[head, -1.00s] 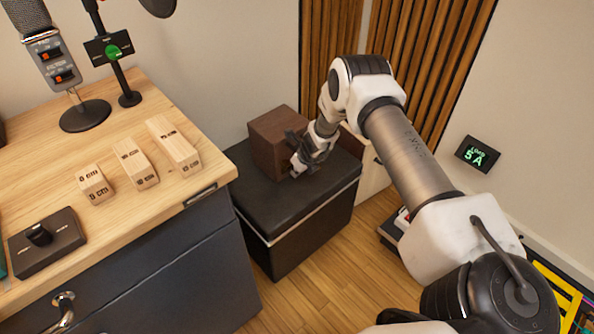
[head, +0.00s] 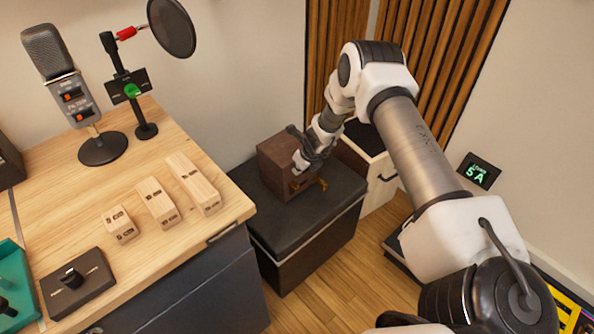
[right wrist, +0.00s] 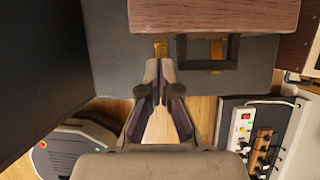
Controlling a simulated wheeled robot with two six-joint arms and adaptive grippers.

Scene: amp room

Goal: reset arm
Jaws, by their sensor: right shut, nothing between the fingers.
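My right arm reaches in from the lower right in the head view. Its gripper (head: 301,165) is at the front of a brown wooden box (head: 278,181) on a black-topped cabinet (head: 268,223). In the right wrist view the gripper's fingers (right wrist: 160,66) are together with nothing between them. My left gripper is not in view.
A wooden desk (head: 110,190) on the left holds a microphone (head: 52,58), several labelled blocks (head: 157,203) and a switch box (head: 80,285). A white drawer unit (head: 378,190) stands behind the cabinet. A power strip (right wrist: 255,128) shows in the right wrist view. Wood floor (head: 330,280) is open in front.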

